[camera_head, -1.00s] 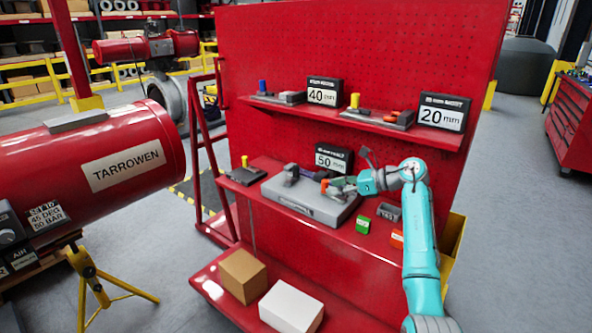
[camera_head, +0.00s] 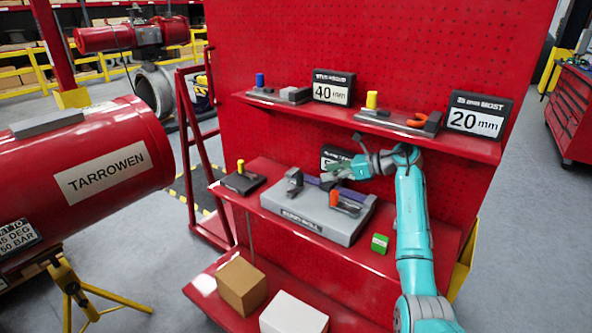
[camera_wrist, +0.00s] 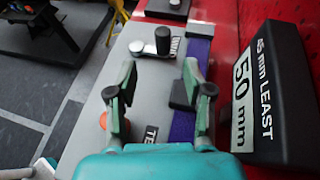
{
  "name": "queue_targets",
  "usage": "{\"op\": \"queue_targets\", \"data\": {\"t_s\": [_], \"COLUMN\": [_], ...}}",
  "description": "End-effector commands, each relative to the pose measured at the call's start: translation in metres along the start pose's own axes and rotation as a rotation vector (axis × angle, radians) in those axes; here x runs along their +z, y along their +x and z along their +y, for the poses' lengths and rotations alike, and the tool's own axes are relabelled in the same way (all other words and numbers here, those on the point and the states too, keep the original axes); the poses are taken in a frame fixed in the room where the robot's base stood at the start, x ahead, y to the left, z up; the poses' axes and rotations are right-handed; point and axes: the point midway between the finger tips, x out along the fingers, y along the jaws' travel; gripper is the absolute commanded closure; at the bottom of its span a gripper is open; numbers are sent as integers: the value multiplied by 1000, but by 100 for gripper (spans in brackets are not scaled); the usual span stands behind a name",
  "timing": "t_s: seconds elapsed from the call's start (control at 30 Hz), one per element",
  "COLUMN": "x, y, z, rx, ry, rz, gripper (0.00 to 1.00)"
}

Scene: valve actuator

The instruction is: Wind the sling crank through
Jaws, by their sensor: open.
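The grey sling fixture (camera_head: 318,223) sits on the middle red shelf, with a purple strap (camera_head: 313,181) along its back edge. A dark upright part (camera_head: 294,178) stands at its left end, and an orange part (camera_head: 334,198) sits near its right end. The orange part (camera_wrist: 115,122) is partly hidden by my left finger.
The 50 mm sign (camera_wrist: 262,100) stands close to the right of my gripper. The upper shelf (camera_head: 280,116) overhangs behind, with 40 mm (camera_head: 333,88) and 20 mm (camera_head: 478,115) signs. A green block (camera_head: 380,243) lies right of the fixture.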

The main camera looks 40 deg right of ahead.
Motion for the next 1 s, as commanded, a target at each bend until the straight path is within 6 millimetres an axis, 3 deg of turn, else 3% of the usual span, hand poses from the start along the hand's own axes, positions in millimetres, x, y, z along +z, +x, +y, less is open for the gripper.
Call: {"op": "queue_targets", "data": {"t_s": [0.27,0.7,1.0], "x": [0,1,0], "y": [18,90,108], "z": [0,0,0], "rx": [3,1,0], "ry": [1,0,0], "rz": [0,0,0], "gripper": [49,49,49]}}
